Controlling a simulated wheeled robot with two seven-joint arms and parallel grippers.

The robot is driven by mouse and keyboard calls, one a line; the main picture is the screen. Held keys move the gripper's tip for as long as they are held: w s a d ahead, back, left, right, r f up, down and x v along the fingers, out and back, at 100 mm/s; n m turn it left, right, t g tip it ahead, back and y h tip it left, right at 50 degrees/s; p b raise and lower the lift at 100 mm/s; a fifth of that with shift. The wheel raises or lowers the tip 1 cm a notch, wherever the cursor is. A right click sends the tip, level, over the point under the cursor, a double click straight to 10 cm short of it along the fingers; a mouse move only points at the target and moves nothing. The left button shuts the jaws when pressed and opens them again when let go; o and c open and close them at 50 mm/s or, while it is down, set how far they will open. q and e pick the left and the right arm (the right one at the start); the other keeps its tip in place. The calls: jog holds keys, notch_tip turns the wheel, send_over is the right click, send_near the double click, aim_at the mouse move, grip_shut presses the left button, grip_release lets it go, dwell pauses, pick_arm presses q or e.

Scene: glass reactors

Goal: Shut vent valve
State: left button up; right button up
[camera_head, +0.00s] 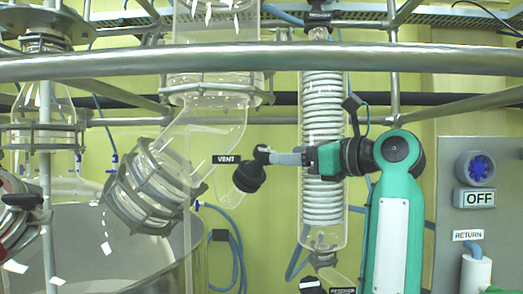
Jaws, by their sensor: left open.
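The black vent valve knob (249,177) sits on a short glass side branch, just below and right of the black "VENT" label (226,159), left of centre. My green left arm rises at the right and its wrist points left. My left gripper (268,156) is open, with its grey finger and dark tip at the upper right of the knob. The tip overlaps or nearly meets the knob in the picture; I cannot tell whether they touch. My right gripper is not in view.
A glass condenser with a white coil (322,120) stands behind my left wrist. A thick steel rail (260,57) crosses above. A clamped glass elbow (150,190) is at the left. A grey panel with an "OFF" sign (480,198) and a "RETURN" label (466,235) is at the right.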

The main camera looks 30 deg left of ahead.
aim_at(258, 154)
pick_arm(q)
jog(key=a+p, duration=0.1)
jog(key=a, duration=0.5)
jog(key=a+p, duration=0.1)
jog(key=a, duration=0.2)
jog(key=shift+w+a+p, duration=0.35)
jog(key=shift+w, duration=0.05)
jog(key=c, duration=1)
